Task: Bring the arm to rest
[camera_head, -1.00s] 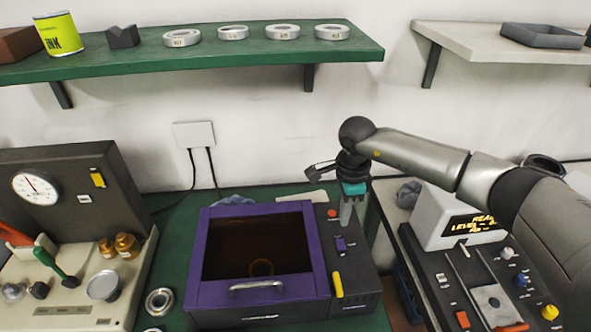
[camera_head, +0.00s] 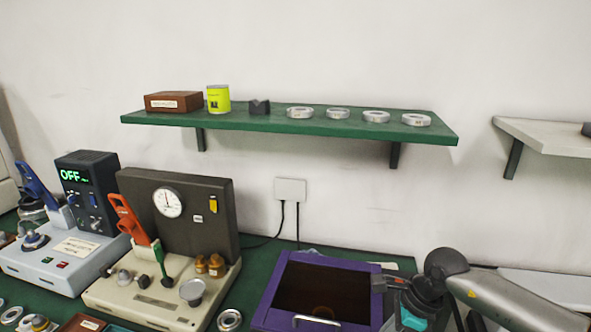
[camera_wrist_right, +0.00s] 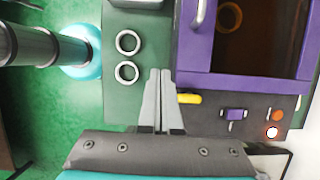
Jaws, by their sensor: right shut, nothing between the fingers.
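My right arm (camera_head: 510,300) comes in from the lower right of the head view, bent low over the right side of the purple-framed oven (camera_head: 268,300). Its fingertips are below the head picture. In the right wrist view my right gripper (camera_wrist_right: 160,75) points at the green bench beside the oven (camera_wrist_right: 190,50), fingers together and empty. Two metal rings (camera_wrist_right: 128,42) lie on the bench near the fingertips. Another ring (camera_wrist_right: 230,16) shows dimly behind the oven's glass. My left gripper is not in view.
A green shelf (camera_head: 270,123) holds several rings, a yellow can (camera_head: 218,98) and a brown box (camera_head: 173,101). A gauge station (camera_head: 180,210) stands left of the oven, and a blue-grey device (camera_head: 60,255) farther left. A yellow handle (camera_wrist_right: 189,98) sits close beside my right fingers.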

